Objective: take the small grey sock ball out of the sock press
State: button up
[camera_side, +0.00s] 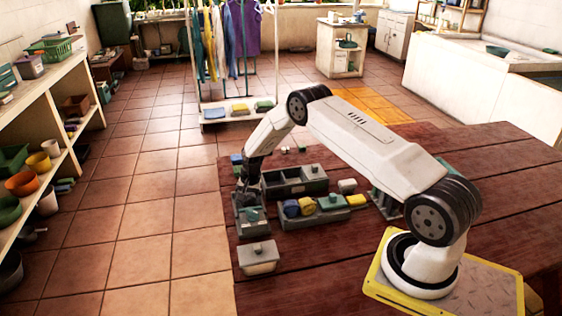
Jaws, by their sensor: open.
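My gripper (249,184) points down at the far left of the wooden table, over or just behind a small grey open-topped holder (249,226) with a teal piece (252,214) in it. The jaws are dark and small, and I see nothing held between them. This grey holder may be the sock press, but I cannot be sure at this size. I cannot make out the small grey sock ball; the gripper and the holder's walls may hide it. I cannot tell whether the gripper touches the holder.
A grey compartment box (313,181) stands right of my gripper. In front of it is a grey rack (300,222) with blue, yellow and green pieces. A pale block (347,186) stands to the right. The table's right side is clear.

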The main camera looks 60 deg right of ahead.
dwell(0.4)
jog(key=c, duration=0.9)
jog(key=shift+r, duration=0.15)
jog(key=shift+r, duration=0.85)
jog(key=shift+s+a+r, duration=0.65)
jog(key=shift+s+r, duration=1.2)
jog(key=shift+s, duration=0.35)
jog(key=shift+s+a+r, duration=0.7)
jog(key=shift+s+r, duration=1.1)
jog(key=shift+s, duration=0.45)
jog(key=shift+s+a+r, duration=0.65)
jog(key=shift+s+r, duration=1.2)
jog(key=shift+s, duration=0.35)
